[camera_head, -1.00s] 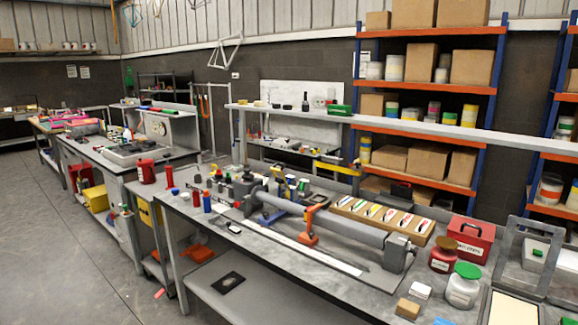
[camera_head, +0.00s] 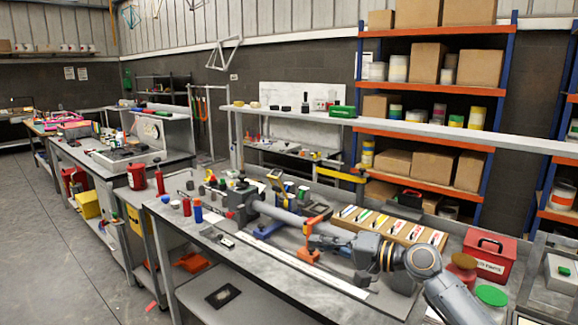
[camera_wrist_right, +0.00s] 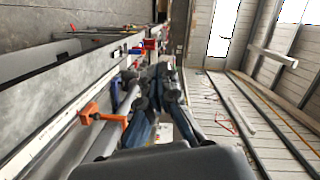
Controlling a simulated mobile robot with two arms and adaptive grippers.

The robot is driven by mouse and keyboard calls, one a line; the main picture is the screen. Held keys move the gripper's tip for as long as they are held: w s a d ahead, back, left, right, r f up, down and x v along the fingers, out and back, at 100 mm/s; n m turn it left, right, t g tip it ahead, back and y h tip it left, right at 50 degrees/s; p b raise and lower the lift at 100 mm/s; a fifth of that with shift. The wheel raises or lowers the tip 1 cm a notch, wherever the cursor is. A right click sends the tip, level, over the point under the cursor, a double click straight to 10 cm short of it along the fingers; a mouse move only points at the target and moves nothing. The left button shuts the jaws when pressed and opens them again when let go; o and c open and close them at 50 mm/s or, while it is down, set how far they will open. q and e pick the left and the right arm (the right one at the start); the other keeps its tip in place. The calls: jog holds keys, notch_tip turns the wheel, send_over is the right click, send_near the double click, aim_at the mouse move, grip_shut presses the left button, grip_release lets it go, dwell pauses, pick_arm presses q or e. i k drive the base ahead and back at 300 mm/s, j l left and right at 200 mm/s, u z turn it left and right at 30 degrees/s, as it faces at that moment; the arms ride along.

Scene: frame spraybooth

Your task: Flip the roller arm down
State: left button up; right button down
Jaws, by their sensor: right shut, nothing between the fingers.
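The orange piece (camera_head: 316,222), which I take to be the roller arm, stands raised beside the long grey tube (camera_head: 285,216) of the bench fixture. Its lower orange foot (camera_head: 306,256) rests near the white strip. In the right wrist view, orange parts (camera_wrist_right: 88,113) lie to the left of my gripper. My right gripper (camera_head: 328,241) reaches in from the lower right, over the tube and close beside the orange piece. Its fingers are shut with nothing between them; I cannot tell whether they touch it. It also shows in the right wrist view (camera_wrist_right: 152,72). My left gripper is not in view.
A cardboard tray (camera_head: 345,226) of coloured items lies behind the tube. A red box (camera_head: 487,257) and lidded jars stand at right. Several bottles and a red canister (camera_head: 137,176) stand at left. The white strip (camera_head: 290,270) runs along the bench front, where bare surface shows.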

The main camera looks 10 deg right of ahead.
aim_at(277, 190)
jog(key=i+l, duration=0.15)
jog(key=i, duration=0.4)
jog(key=i+l, duration=0.15)
jog(key=i, duration=0.35)
jog(key=i+l, duration=0.15)
jog(key=i, duration=0.4)
